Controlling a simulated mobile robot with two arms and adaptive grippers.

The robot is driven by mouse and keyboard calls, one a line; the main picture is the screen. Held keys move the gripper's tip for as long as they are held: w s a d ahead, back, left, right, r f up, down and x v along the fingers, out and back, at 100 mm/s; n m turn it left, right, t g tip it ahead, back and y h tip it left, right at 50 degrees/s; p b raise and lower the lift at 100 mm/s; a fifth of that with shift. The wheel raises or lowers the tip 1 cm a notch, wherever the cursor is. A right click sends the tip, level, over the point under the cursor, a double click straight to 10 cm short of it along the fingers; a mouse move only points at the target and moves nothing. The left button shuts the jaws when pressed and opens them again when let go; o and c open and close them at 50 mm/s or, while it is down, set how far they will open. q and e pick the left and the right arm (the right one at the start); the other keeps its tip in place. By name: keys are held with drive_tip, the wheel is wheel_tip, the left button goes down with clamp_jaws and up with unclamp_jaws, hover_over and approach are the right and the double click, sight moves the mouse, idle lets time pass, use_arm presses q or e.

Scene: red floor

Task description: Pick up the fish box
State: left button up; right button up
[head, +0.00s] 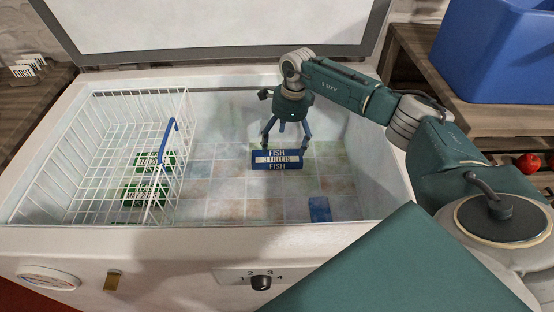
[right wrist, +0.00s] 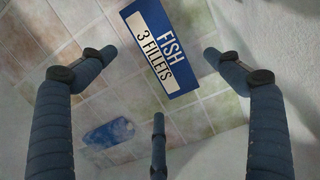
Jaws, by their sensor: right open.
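The fish box (head: 276,159) is a blue box with a white band reading "FISH 3 FILLETS". It lies inside the open chest freezer (head: 215,235), on the tiled-looking bottom, right of the wire basket. My right gripper (head: 284,146) points down into the freezer, just above and behind the box in the head view. Its fingers are spread and empty. In the right wrist view the fish box (right wrist: 163,48) shows at the top, beyond and between the two side fingertips, with a gap around it. My left gripper is not in view.
A white wire basket (head: 108,127) with a blue handle (head: 169,138) holds green boxes (head: 143,191) at the left. A smaller blue item (head: 319,209) lies near the freezer's front wall. The raised lid (head: 215,25) stands behind. A blue bin (head: 495,55) sits on shelving at right.

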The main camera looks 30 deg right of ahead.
sight(277, 158)
drive_tip(key=f, duration=0.3)
drive_tip(key=shift+w+a, duration=0.15)
drive_tip(key=shift+a, duration=0.05)
drive_tip(key=f, duration=0.1)
drive_tip(key=a+f, duration=0.1)
drive_tip(key=f, duration=0.1)
drive_tip(key=f+b, duration=0.1)
drive_tip(key=shift+w+a+f, duration=0.15)
drive_tip(key=shift+w, duration=0.1)
drive_tip(key=shift+f, duration=0.4)
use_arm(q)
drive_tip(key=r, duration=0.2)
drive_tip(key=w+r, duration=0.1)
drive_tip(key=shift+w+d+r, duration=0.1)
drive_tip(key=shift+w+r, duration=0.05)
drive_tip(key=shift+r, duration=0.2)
use_arm(e)
drive_tip(key=c, duration=1.2)
drive_tip(key=shift+r, duration=0.1)
drive_tip(key=c, duration=0.3)
drive_tip(key=shift+w+r, duration=0.1)
drive_tip(key=shift+c, duration=0.2)
